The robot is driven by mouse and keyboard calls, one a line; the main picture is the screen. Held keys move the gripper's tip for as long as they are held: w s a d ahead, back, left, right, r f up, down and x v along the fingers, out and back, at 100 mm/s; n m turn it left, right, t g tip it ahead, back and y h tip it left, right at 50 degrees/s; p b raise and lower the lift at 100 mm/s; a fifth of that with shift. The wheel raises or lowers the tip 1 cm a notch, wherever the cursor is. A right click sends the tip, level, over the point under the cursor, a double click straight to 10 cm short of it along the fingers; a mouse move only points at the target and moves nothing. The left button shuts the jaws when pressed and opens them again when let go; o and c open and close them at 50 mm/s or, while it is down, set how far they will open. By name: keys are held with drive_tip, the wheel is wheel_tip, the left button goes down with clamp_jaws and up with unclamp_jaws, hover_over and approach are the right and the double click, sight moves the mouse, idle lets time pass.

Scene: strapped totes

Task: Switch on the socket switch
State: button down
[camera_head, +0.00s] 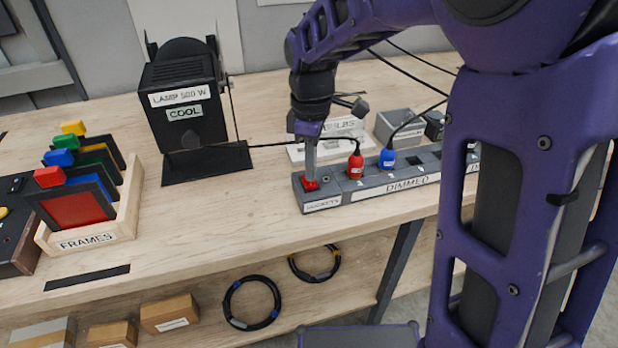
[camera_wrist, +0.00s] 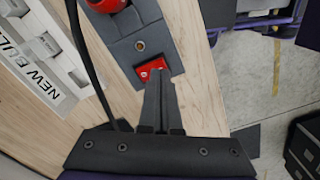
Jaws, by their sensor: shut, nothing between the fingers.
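The socket switch (camera_head: 311,185) is a red rocker at the left end of the grey socket strip (camera_head: 411,182) marked DIMMED. The switch also shows in the wrist view (camera_wrist: 151,69), at the end of the strip. My gripper (camera_head: 310,176) points down with its fingertips at the switch. In the wrist view my gripper (camera_wrist: 158,76) is shut and empty, its tips at the red rocker's near edge. I cannot tell whether they touch it or which way the rocker is tipped, as the fingers partly cover it.
A red plug (camera_head: 355,166) and a blue plug (camera_head: 387,158) stand in the strip, with cables rising behind.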

sight(311, 183)
drive_tip(key=shift+f+b, duration=0.6)
drive_tip(key=shift+f, duration=0.4)
idle(0.4)
wheel_tip(311, 183, up, 7)
drive_tip(key=p, duration=0.6)
drive_tip(key=shift+r, duration=0.1)
idle(0.6)
